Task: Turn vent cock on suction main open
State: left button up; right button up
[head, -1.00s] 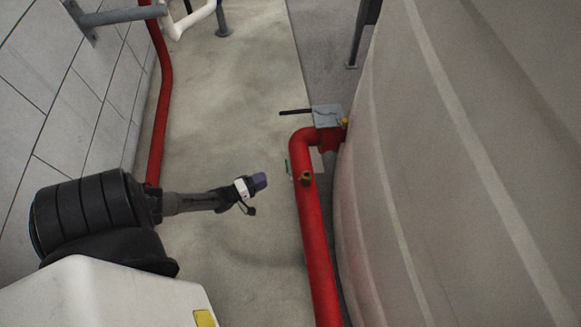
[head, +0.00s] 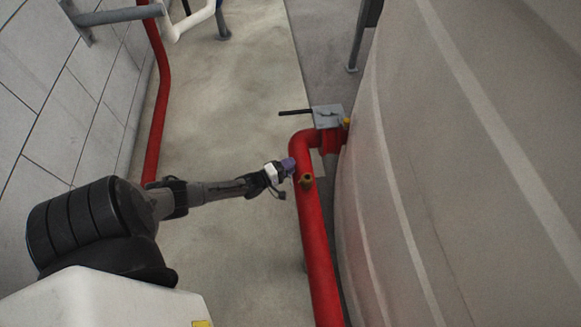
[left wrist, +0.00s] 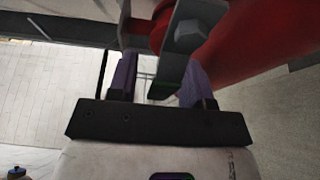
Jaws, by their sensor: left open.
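The red suction main (head: 311,235) runs up the middle of the head view. A small brass vent cock (head: 306,181) sits on it; its green handle is hidden behind my gripper there. My left gripper (head: 289,166) is at the left side of the pipe, beside the cock. In the left wrist view, the two purple fingers of the left gripper (left wrist: 157,75) are open. A flat dark lever with a green edge (left wrist: 172,72) and a hex bolt at its upper part lies between them, nearer the right finger. Contact cannot be told. My right gripper is not in view.
A large pale tank (head: 450,180) closes off the right side. Another red pipe (head: 158,100) runs along the tiled wall at left. The floor between is clear.

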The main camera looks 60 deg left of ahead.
pick_arm(q)
jog(key=shift+w, duration=0.3)
grip_shut()
dwell(0.4)
